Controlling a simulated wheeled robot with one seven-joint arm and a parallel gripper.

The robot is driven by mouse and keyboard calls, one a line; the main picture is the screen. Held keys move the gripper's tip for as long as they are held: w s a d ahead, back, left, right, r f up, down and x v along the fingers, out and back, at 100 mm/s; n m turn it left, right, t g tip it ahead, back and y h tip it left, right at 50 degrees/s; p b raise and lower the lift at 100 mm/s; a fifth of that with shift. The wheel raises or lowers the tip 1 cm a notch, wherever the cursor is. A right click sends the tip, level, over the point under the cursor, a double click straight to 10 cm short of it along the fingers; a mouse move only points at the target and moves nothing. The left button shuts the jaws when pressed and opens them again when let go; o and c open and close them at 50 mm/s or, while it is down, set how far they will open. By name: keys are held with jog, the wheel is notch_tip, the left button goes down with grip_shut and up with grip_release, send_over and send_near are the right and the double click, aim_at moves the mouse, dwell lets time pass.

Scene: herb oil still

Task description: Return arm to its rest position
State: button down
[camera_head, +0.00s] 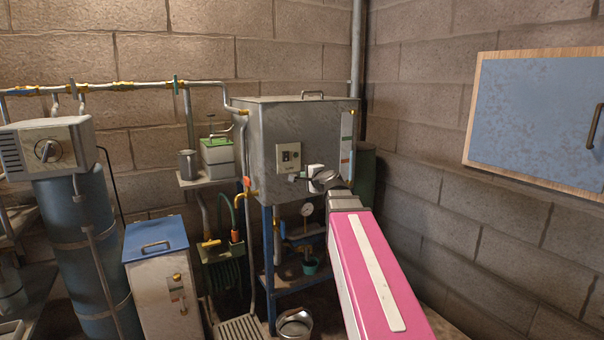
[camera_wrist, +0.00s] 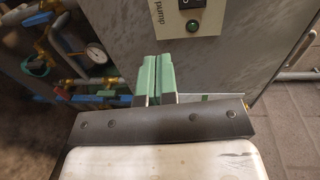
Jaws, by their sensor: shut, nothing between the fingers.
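My gripper shows in the wrist view as two pale green fingers (camera_wrist: 158,66) pressed together, with nothing between them. The fingers are in front of the grey metal tank (camera_wrist: 237,50), just below its switch panel (camera_wrist: 191,14), which reads "pump" and carries a green lamp. I cannot tell whether the fingertips touch the tank. In the head view my pink arm reaches up from the bottom right toward the tank (camera_head: 270,125). The panel (camera_head: 288,158) is on the tank's front, left of my wrist. My fingers are not clear in the head view.
A blue stand (camera_head: 268,255) with a round gauge (camera_head: 306,210) is under the tank. A blue-lidded box (camera_head: 158,290) and a blue cylinder (camera_head: 85,240) stand at left. A metal bucket (camera_head: 296,323) is on the floor. A blue wall cabinet (camera_head: 535,120) hangs at right.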

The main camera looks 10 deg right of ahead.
jog(key=s+a+f+n+g, duration=0.3)
jog(key=s+f+n+g, duration=0.1)
jog(key=f, duration=0.7)
jog(key=s+a+f+n+g, duration=0.2)
jog(key=s+f+n+g, duration=0.25)
jog(key=f, duration=0.65)
jog(key=s+d+f+n+g+h, duration=0.2)
jog(key=s+f+n+g+h, duration=0.3)
jog(key=s+f, duration=1.1)
jog(key=shift+s+d+f+n+g, duration=0.25)
jog(key=shift+f+n+g, duration=0.3)
jog(key=shift+g, duration=0.6)
jog(key=shift+f, duration=0.1)
